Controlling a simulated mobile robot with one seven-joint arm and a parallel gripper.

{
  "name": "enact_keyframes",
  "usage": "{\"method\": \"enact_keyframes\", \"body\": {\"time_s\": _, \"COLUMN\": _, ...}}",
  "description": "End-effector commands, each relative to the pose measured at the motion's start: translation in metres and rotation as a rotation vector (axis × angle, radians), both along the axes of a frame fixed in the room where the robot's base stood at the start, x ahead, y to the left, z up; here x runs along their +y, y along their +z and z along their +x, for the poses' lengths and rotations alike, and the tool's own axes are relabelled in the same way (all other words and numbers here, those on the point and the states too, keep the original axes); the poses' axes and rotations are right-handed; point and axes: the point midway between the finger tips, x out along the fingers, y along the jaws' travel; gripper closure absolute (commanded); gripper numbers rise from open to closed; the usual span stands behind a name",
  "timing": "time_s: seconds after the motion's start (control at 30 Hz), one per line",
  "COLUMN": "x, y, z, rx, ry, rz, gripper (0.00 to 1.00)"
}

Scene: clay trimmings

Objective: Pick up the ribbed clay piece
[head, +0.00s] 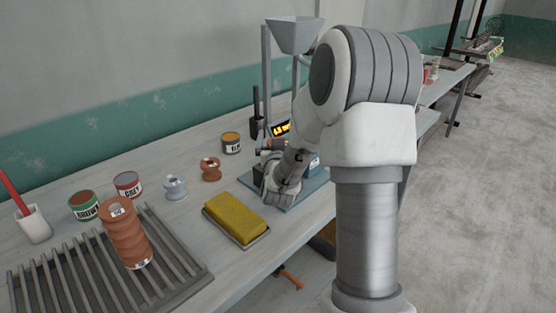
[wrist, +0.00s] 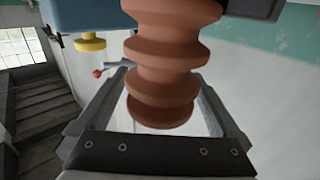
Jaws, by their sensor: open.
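A ribbed terracotta clay piece (wrist: 162,75) fills the middle of the wrist view, with its rounded end toward my gripper. My gripper (wrist: 163,82) is open, with one finger on each side of the piece. I cannot tell whether either finger touches it. The piece's far end runs out of the top of the wrist view, by a dark machine part. In the head view, my arm's end is at the machine (head: 313,186) and hides most of that spot.
A yellow block (head: 236,217) lies on a tray beside the machine. A brown spool (head: 210,169), a grey spool (head: 174,187) and labelled cans (head: 127,185) stand on the bench (head: 150,165). A cup (head: 33,225) stands at the left. A hopper (head: 294,35) rises above the machine.

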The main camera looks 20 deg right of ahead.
Motion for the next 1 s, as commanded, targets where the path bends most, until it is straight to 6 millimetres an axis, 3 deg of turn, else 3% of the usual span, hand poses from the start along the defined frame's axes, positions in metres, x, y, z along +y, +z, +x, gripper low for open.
{"method": "enact_keyframes", "body": {"time_s": 0.23, "x": 0.0002, "y": -0.0003, "z": -0.0002, "rx": 0.0, "ry": 0.0, "rz": 0.0, "gripper": 0.0}}
{"method": "enact_keyframes", "body": {"time_s": 0.8, "x": 0.0002, "y": -0.0001, "z": -0.0001, "rx": 0.0, "ry": 0.0, "rz": 0.0, "gripper": 1.0}}
{"method": "enact_keyframes", "body": {"time_s": 1.0, "x": 0.0001, "y": 0.002, "z": 0.0004, "rx": -0.005, "ry": 0.0, "rz": -0.001, "gripper": 1.0}}
